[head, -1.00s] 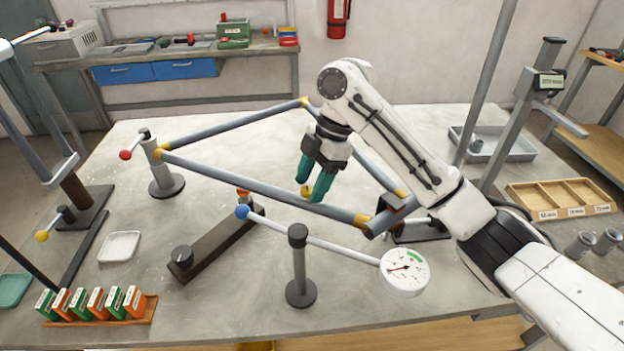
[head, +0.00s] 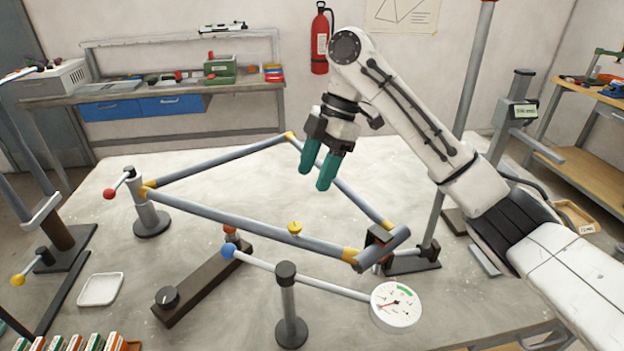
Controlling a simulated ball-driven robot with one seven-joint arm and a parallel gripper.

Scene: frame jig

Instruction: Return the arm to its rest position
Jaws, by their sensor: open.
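My gripper (head: 318,172), with two teal fingers, is open and empty in the head view. It hangs above the grey tube frame (head: 230,213), with a visible gap between its fingers. The frame has yellow joints and lies in the jig on the table. A small yellow knob (head: 295,228) sits on the frame's front tube, below my gripper and apart from it. My white arm reaches in from the lower right.
A dial gauge (head: 396,304) on a blue-tipped bar stands in front of the frame. A red-knobbed post (head: 150,215) holds the left corner. A white tray (head: 100,289) lies at left. A tall grey pole (head: 458,130) stands right of the frame, behind my arm.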

